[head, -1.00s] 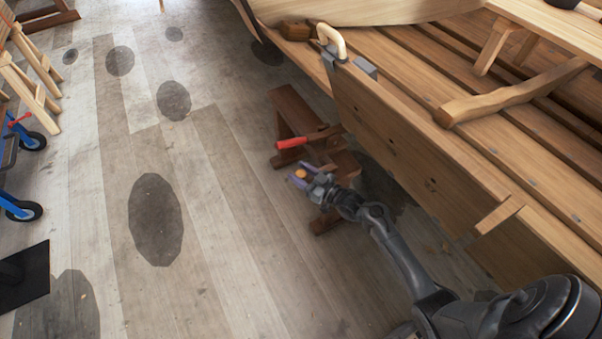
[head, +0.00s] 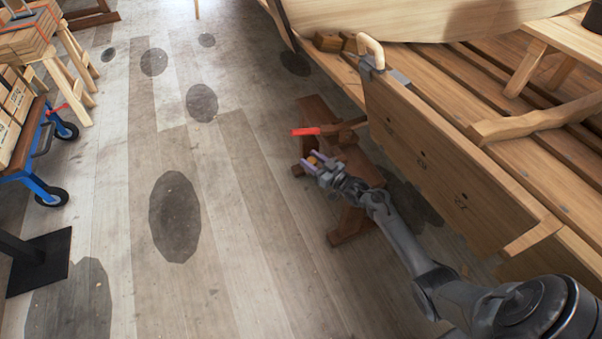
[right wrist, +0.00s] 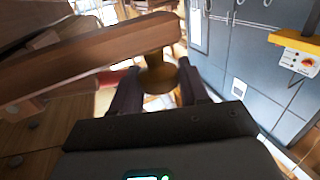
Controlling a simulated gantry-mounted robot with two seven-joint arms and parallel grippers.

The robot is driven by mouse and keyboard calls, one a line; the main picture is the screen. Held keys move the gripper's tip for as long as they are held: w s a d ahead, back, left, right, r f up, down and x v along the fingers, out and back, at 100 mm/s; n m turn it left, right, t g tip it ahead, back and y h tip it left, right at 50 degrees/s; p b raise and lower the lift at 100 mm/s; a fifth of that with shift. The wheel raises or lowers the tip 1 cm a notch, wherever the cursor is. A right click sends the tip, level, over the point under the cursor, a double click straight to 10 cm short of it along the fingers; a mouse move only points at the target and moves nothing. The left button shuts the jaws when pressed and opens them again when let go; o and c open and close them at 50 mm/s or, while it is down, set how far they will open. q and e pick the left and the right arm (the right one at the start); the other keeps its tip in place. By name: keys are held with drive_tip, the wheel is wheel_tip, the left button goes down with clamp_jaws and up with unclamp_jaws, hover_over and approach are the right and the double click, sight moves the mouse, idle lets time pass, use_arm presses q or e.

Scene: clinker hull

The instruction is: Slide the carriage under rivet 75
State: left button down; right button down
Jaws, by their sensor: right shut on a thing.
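My right gripper (head: 311,160) is shut on a small round wooden knob, which looks orange between the fingers in the head view. In the right wrist view the turned knob (right wrist: 160,72) sits between the dark fingers, below a wooden bar (right wrist: 90,52). Just beyond the gripper in the head view is a red handle (head: 305,131) on a dark arm by the hull's side. Which part is the carriage is not clear. The side plank (head: 450,165) carries small dark number marks, too small to read as 75. My left gripper is out of view.
A brown wooden trestle (head: 350,225) stands under and beside my gripper. A clamp with a cream handle (head: 370,48) sits at the plank's far end. The floor between is open.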

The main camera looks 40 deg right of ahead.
drive_tip(key=shift+s, duration=0.1)
drive_tip(key=c, duration=0.7)
unclamp_jaws()
drive_tip(key=shift+s, duration=0.1)
drive_tip(key=shift+s+r+p, duration=0.1)
drive_tip(key=shift+s+p, duration=0.45)
drive_tip(key=shift+s, duration=0.05)
drive_tip(key=s+p, duration=0.2)
drive_tip(key=s, duration=0.2)
drive_tip(key=s+p, duration=0.2)
drive_tip(key=s, duration=0.3)
drive_tip(key=shift+s+d, duration=0.2)
drive_tip(key=shift+s, duration=0.05)
